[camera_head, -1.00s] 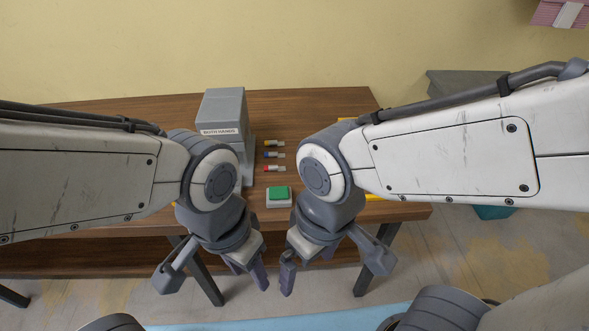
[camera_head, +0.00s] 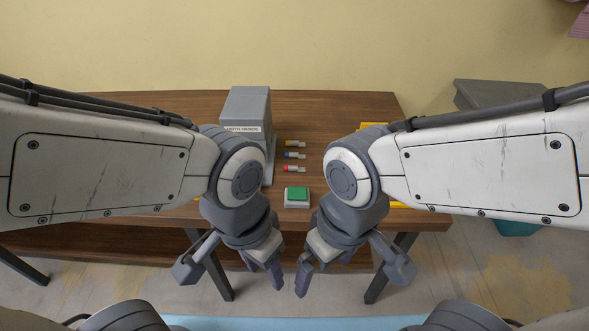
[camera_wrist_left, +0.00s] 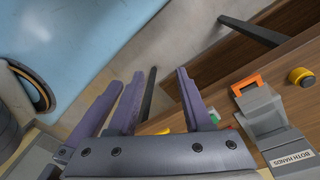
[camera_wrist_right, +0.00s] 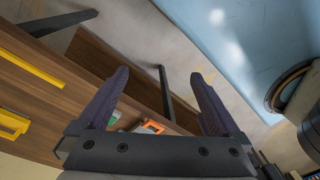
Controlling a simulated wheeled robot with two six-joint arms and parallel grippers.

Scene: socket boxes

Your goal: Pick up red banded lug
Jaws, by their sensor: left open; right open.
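The red banded lug (camera_head: 293,168) lies on the brown table in the head view. It is the nearest of three small lugs in a column, with a blue banded lug (camera_head: 295,155) and a yellow banded lug (camera_head: 295,143) behind it. My left gripper (camera_head: 262,268) is open and empty, in front of the table's near edge, left of the lug. My right gripper (camera_head: 320,270) is open and empty at a similar height, to the right. Both are well apart from the lug. I cannot make out the red lug in either wrist view.
A grey box (camera_head: 247,107) labelled BOTH HANDS stands left of the lugs. A green button (camera_head: 297,194) on a pale base sits in front of them. The left wrist view shows an orange handle (camera_wrist_left: 246,85) and a yellow round button (camera_wrist_left: 301,76). Yellow bars (camera_wrist_right: 33,66) lie on the table.

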